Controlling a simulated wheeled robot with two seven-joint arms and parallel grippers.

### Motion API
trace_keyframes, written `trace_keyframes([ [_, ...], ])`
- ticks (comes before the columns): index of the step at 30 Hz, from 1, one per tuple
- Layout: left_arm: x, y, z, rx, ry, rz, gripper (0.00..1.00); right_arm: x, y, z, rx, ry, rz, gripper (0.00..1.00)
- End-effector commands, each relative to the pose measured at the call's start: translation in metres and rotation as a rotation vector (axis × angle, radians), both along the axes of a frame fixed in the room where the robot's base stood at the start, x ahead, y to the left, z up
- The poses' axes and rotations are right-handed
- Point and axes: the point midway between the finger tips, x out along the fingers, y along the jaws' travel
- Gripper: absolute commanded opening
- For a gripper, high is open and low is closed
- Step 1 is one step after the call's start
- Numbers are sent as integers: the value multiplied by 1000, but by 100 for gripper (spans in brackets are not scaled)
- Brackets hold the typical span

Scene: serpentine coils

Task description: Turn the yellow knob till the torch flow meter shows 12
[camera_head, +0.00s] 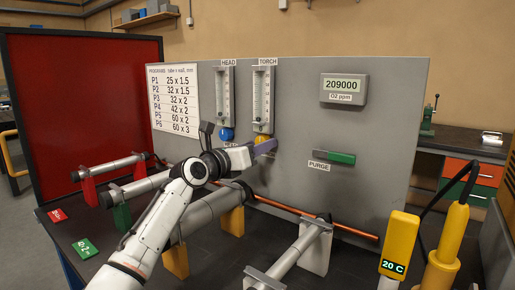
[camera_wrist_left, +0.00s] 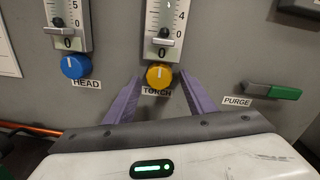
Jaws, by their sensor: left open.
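The yellow knob (camera_wrist_left: 159,76) sits under the torch flow meter (camera_wrist_left: 163,30) on the grey panel, and its white mark points up. The torch meter's slider is low, just above the 0 in the left wrist view. In the head view the torch meter (camera_head: 263,98) stands right of the head meter, and the yellow knob (camera_head: 261,139) is partly hidden by my gripper. My left gripper (camera_wrist_left: 158,88) is open, with its purple fingers on either side of the yellow knob; whether they touch it I cannot tell. My right gripper is not in view.
The blue knob (camera_wrist_left: 75,66) under the head meter is close on the left. The green purge handle (camera_wrist_left: 271,91) is on the right. A display (camera_head: 344,88) reads 209000. Pipes on coloured stands and a yellow 20 C device (camera_head: 398,245) occupy the bench in front.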

Motion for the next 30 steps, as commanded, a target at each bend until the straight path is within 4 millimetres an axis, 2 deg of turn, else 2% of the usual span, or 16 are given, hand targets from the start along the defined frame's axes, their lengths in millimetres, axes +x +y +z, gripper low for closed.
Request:
trace_keyframes([
  [11,2,-1,0,0,-1,1,48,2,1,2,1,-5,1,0],
  [18,2,-1,0,1,0,1,8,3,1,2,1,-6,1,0],
  [30,2,0,2,74,-48,3,9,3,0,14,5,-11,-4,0],
])
